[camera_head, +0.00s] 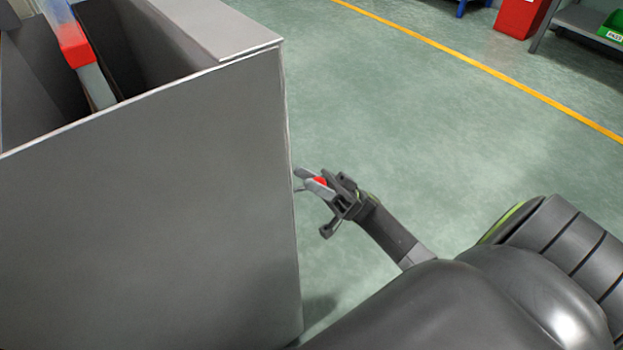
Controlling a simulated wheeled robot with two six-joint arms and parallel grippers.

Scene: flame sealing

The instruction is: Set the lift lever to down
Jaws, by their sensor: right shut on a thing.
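The lift lever shows as a red knob (320,182) at the right side of the grey machine cabinet (150,210). My right gripper (315,183) is shut on this red knob, just beside the cabinet's right edge. Only a small part of the red shows between the fingers, and the lever's shaft and mount are hidden, so I cannot tell its setting. My left gripper is not in view.
The cabinet's open top holds a bar with a red and blue part (74,45). A green floor with a yellow line (480,65) lies clear to the right. A red box (520,15) and a shelf with a green bin (612,27) stand far back right.

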